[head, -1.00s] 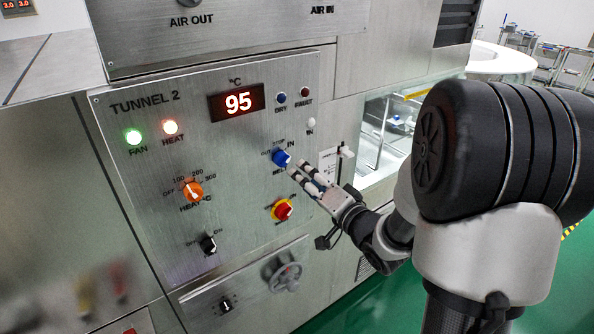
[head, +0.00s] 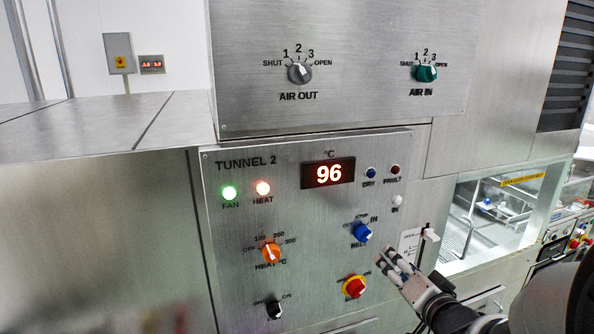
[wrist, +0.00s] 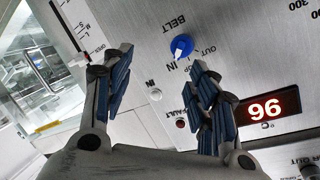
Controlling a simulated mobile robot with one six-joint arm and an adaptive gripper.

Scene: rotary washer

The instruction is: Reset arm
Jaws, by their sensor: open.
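My gripper (head: 392,262) is at the lower right of the Tunnel 2 panel in the head view, its fingers toward the blue belt knob (head: 361,233). In the wrist view its two blue-padded fingers (wrist: 155,85) are spread apart with nothing between them. The belt knob also shows in the wrist view (wrist: 182,46), beyond the fingertips and apart from them. My arm (head: 560,305) fills the lower right corner of the head view.
The panel carries a display (head: 328,173) reading 96, an orange heat knob (head: 271,252), a red-yellow switch (head: 354,286) and a black knob (head: 274,309). Above are the air out knob (head: 299,72) and air in knob (head: 426,73). A window opening (head: 490,215) is at the right.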

